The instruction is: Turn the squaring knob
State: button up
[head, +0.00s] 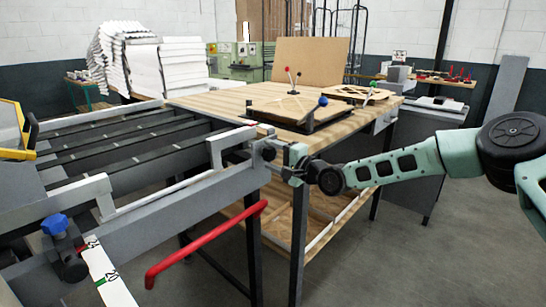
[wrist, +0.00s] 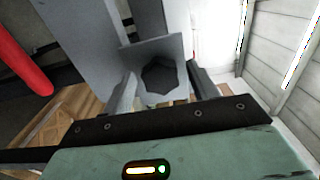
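A dark, many-sided knob (wrist: 160,75) sits on a grey plate in the wrist view, on the end of a grey frame part. I take it as the squaring knob; it also shows as a small dark knob (head: 268,153) at the frame's corner in the head view. My gripper (wrist: 163,92) is open, with one finger to each side of the knob. A gap shows between the knob and the fingers, so it does not look gripped. In the head view my gripper (head: 288,170) is at the frame's corner, small and partly hidden.
A red bar handle (head: 207,243) sticks out below the frame. A blue knob (head: 54,224) and a scale strip (head: 107,273) are at the lower left. A wooden table (head: 225,97) with a panel jig stands behind. Open floor (head: 400,260) lies at the right.

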jog(key=b+v, duration=0.1)
jog(key=v, duration=1.6)
jog(key=shift+s+d, duration=0.15)
jog(key=s+a+f+n+g+h+p, duration=0.2)
jog(key=s+a+n+g+h, duration=0.15)
jog(key=s, duration=0.35)
jog(key=s+a+f+n+g+h+p, duration=0.1)
jog(key=s+a+f+n+g+h, duration=0.15)
jog(key=s+n, duration=0.35)
jog(key=s+d+r+n+g+h+p, duration=0.1)
jog(key=s+d+r+n+h, duration=0.1)
jog(key=s, duration=0.6)
jog(key=s+d+r+n+g+h+p, duration=0.1)
jog(key=s+d+r+g+h+p, duration=0.1)
jog(key=s, duration=0.7)
jog(key=s+d+r+n+g+h+p, duration=0.1)
jog(key=s+d+r+n+g+h, duration=0.1)
jog(key=s+d+r, duration=0.4)
jog(key=s+d+h, duration=0.1)
jog(key=s, duration=0.2)
jog(key=shift+n+h+p, duration=0.3)
jog(key=shift+n+p, duration=0.05)
jog(key=shift+d, duration=0.1)
